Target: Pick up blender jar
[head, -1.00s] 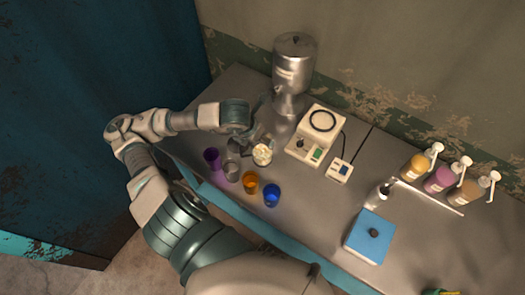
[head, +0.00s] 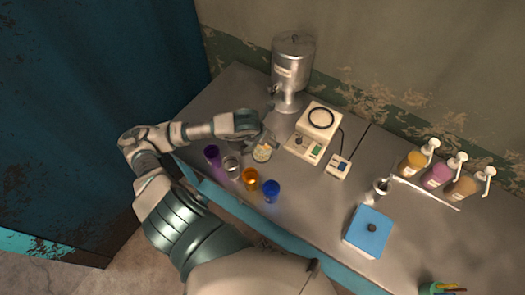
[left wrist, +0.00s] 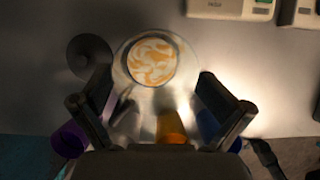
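The blender jar (head: 262,154) stands on the table in the head view, clear with pale contents. In the left wrist view the jar (left wrist: 152,62) is seen from above, with an orange and white swirl inside. My left gripper (head: 264,139) is beside the jar in the head view. In the left wrist view my left gripper (left wrist: 158,100) has its fingers spread wide on either side of the jar's near part, with no clear contact. My right gripper is not in view.
A purple cup (head: 212,154), a clear cup (head: 232,163), an orange cup (head: 250,179) and a blue cup (head: 271,191) stand close by. A blender base (head: 315,130) and metal dispenser (head: 292,70) stand behind. A dark disc (left wrist: 90,57) lies left of the jar.

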